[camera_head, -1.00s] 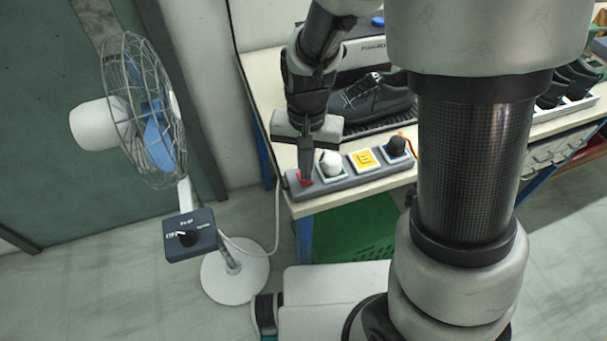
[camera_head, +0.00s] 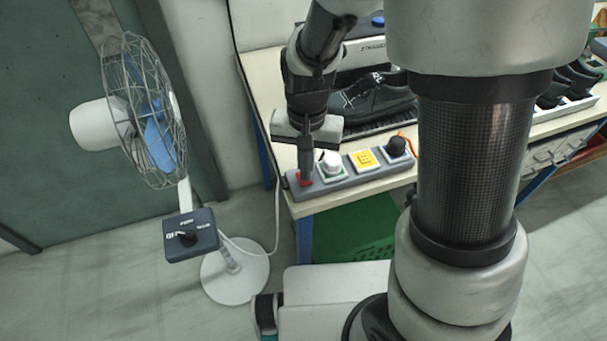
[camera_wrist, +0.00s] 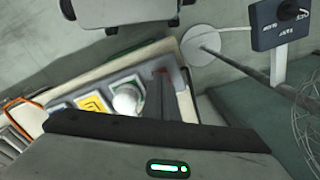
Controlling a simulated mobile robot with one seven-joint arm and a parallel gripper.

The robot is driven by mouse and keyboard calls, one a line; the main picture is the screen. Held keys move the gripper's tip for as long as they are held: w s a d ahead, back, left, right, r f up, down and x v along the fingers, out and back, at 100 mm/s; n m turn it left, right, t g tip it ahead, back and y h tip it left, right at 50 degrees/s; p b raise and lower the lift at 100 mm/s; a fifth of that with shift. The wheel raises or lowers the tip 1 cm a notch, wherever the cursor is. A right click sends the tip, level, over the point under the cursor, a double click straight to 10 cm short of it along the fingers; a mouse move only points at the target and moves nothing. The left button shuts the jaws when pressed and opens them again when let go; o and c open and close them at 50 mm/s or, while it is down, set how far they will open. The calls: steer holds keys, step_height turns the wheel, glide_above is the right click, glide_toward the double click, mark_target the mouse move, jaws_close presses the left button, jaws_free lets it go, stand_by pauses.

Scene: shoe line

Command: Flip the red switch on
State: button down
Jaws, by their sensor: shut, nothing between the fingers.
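The red switch (camera_head: 306,181) sits at the left end of a grey control strip (camera_head: 346,177) on the table's front edge. In the wrist view a small red part of the switch (camera_wrist: 162,71) shows beside the fingertips. My gripper (camera_head: 305,178) is shut and empty, pointing down with its tips at the red switch. It looks to be touching or just above it; the fingers hide much of the switch, so its position cannot be told. In the wrist view my gripper (camera_wrist: 163,85) covers the strip's end.
A white knob (camera_head: 331,163), a yellow button (camera_head: 362,160) and a black knob (camera_head: 396,146) follow along the strip. A black shoe (camera_head: 372,98) stands behind on the table. A fan (camera_head: 150,120) stands at left, with free floor around its base.

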steer(key=shift+f+b, duration=0.65)
steer(key=shift+f, duration=0.2)
stand_by(0.5)
steer(key=shift+r, duration=0.1)
step_height(320, 180, up, 7)
steer(key=p, duration=0.6)
stand_by(0.5)
steer(key=s+d+r+n+t+p, duration=0.1)
steer(key=s+d+r+t+p, duration=0.1)
steer(key=r, duration=0.7)
steer(key=s+d+r+n+t+p, duration=0.1)
steer(key=s+d+r, duration=0.3)
steer(key=r, duration=0.5)
steer(key=s+d+r+t+p, duration=0.2)
steer(key=s+d+r+p, duration=0.1)
steer(key=r, duration=0.6)
steer(key=shift+s+d+n+t, duration=0.35)
steer(key=shift+s+d, duration=0.25)
steer(key=shift+d, duration=0.25)
